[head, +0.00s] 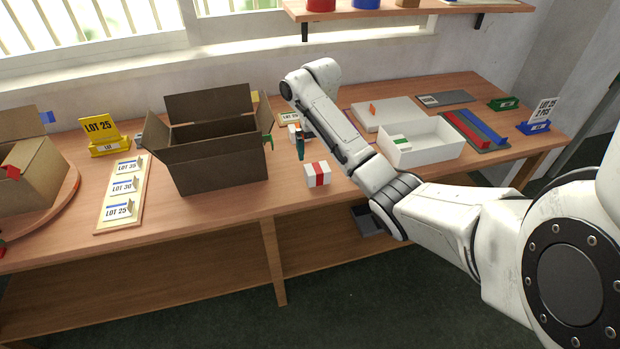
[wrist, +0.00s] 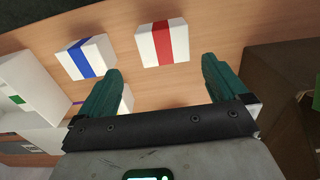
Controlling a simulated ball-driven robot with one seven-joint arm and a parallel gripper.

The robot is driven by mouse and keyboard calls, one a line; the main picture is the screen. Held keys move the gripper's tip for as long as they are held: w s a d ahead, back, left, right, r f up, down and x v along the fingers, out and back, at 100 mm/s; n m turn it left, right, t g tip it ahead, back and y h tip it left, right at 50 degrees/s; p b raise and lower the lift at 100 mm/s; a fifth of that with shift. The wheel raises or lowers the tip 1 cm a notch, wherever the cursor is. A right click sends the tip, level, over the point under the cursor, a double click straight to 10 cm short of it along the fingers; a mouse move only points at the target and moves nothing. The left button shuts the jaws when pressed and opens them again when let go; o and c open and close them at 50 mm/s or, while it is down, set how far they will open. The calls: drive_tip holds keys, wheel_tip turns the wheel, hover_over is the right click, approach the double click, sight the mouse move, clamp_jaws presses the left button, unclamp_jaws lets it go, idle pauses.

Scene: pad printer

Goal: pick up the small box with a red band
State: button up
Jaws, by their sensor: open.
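The small white box with a red band (head: 317,181) sits on the table's front part, right of the large open carton. In the wrist view the red-banded box (wrist: 148,47) lies just beyond the fingertips, roughly between them. My gripper (wrist: 160,66) is open and empty, with its two green fingers apart. In the head view my gripper (head: 300,145) points down behind the red-banded box, apart from it as far as I can tell. Its far finger is mostly hidden there.
A blue-banded box (wrist: 86,57) sits left of the red-banded one in the wrist view. The large open carton (head: 215,167) stands close on the left in the head view. A white tray (head: 435,154) stands on the right. Table (head: 255,203) in front is clear.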

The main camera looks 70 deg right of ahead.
sight(317, 168)
wheel_tip(317, 168, down, 2)
drive_tip(key=shift+a+f, duration=0.1)
drive_tip(key=shift+f, duration=0.05)
drive_tip(key=shift+a+f+p, duration=0.2)
drive_tip(key=shift+f, duration=1.1)
drive_tip(key=shift+a+f+p, duration=0.15)
drive_tip(key=shift+a+f, duration=0.05)
drive_tip(key=shift+f, duration=1.1)
drive_tip(key=shift+c, duration=0.5)
drive_tip(key=c, duration=0.9)
